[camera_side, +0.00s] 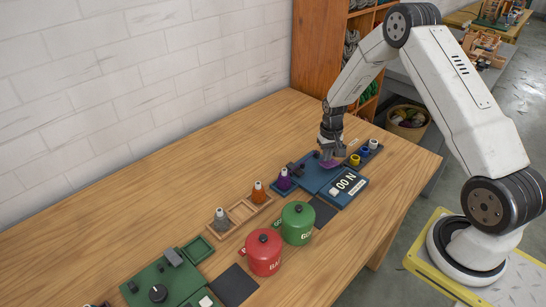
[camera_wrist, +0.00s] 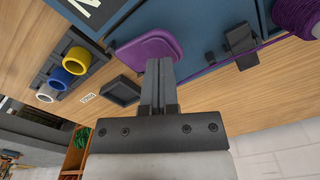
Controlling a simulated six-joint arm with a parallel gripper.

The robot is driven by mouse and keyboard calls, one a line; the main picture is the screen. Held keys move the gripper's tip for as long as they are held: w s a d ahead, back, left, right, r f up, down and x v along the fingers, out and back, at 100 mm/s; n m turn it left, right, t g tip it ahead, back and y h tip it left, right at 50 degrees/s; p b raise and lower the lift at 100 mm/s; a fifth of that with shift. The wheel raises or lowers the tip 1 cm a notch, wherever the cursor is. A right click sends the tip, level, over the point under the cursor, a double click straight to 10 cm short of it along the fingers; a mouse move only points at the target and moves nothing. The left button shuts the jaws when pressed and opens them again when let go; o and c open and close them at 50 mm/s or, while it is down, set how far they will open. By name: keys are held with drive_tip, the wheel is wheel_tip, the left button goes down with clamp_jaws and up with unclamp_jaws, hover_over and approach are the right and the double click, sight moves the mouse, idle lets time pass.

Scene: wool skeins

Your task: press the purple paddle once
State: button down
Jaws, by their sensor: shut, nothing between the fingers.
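The purple paddle (camera_wrist: 148,53) is a flat plate with rounded corners at the edge of a blue device (camera_wrist: 205,25). In the side view the paddle (camera_side: 329,164) shows just below my gripper (camera_side: 332,158), partly hidden by it. In the wrist view my gripper (camera_wrist: 158,64) is shut and empty, with its fingertips over the paddle's edge. I cannot tell whether the tips touch the paddle.
A rack with blue, yellow and white rings (camera_wrist: 70,62) stands beside the device. A purple wool spool (camera_wrist: 298,15) sits at its other side. A green canister (camera_side: 297,223) and a red canister (camera_side: 263,252) stand nearer the camera. The table (camera_side: 160,190) is clear toward the wall.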

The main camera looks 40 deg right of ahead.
drive_tip(key=shift+f, duration=1.45)
drive_tip(key=shift+r, duration=4)
drive_tip(key=shift+a+r, duration=0.35)
drive_tip(key=shift+a, duration=0.1)
drive_tip(key=s+a+r+n+t, duration=0.1)
drive_tip(key=s+a+r+n, duration=0.2)
drive_tip(key=s+a+r, duration=0.2)
drive_tip(key=s+a+r+n+t, duration=0.1)
drive_tip(key=s+a+r+n, duration=0.2)
drive_tip(key=s+a, duration=0.7)
drive_tip(key=a+r, duration=0.2)
drive_tip(key=a, duration=0.2)
drive_tip(key=shift+a+r+t, duration=0.2)
drive_tip(key=shift+t, duration=0.1)
